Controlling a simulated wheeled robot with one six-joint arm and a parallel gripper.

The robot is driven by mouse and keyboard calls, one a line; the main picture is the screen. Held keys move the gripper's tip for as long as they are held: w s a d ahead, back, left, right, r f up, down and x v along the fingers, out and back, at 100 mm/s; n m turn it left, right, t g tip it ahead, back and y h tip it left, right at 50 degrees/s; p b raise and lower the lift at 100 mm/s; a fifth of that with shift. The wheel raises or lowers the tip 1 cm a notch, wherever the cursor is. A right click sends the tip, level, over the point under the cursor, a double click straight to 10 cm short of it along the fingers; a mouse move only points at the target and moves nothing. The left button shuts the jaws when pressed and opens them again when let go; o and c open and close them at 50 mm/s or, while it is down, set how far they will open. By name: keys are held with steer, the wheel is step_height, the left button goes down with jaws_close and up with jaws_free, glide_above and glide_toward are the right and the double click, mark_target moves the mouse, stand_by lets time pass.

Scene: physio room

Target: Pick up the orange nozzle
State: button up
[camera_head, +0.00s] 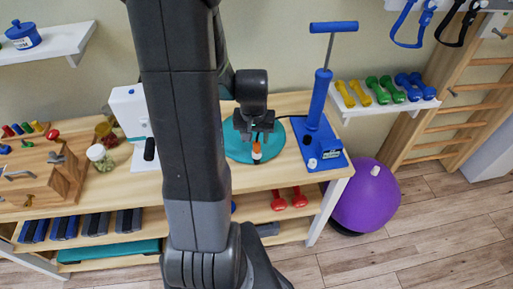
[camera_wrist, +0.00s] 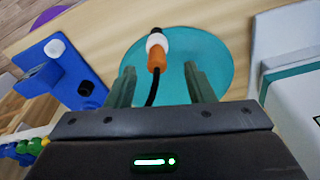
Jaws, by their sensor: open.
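The orange nozzle (camera_wrist: 157,57) shows in the wrist view, with a white collar and a black tip at its far end and a black cable at its near end. It lies over a teal round disc (camera_wrist: 210,50) on the wooden table. In the head view the nozzle (camera_head: 256,148) appears just below my gripper (camera_head: 255,135). My gripper (camera_wrist: 160,85) is open in the wrist view, with one finger on each side of the cable and the nozzle just beyond the fingertips. I cannot tell whether the fingers touch anything.
A blue pump (camera_head: 318,110) with a T-handle stands right of the disc. A white device (camera_head: 130,108) stands to the left, partly behind my arm. A purple ball (camera_head: 367,200) is on the floor at right. Jars (camera_head: 97,153) and a wooden box (camera_head: 45,178) are farther left.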

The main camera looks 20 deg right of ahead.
mark_target(257, 142)
steer(key=shift+w+d+f+p, duration=0.15)
steer(key=shift+d+f+p, duration=0.05)
steer(key=shift+f, duration=0.45)
steer(key=shift+w+d+f+p, duration=0.15)
steer(key=shift+f, duration=0.45)
steer(key=shift+w+d+f+p, duration=0.15)
steer(key=shift+d+f+p, duration=0.05)
steer(key=shift+f, duration=0.45)
steer(key=shift+w+f, duration=0.1)
steer(key=shift+f, duration=0.65)
steer(key=shift+c, duration=0.5)
jaws_close()
steer(key=shift+r, duration=0.15)
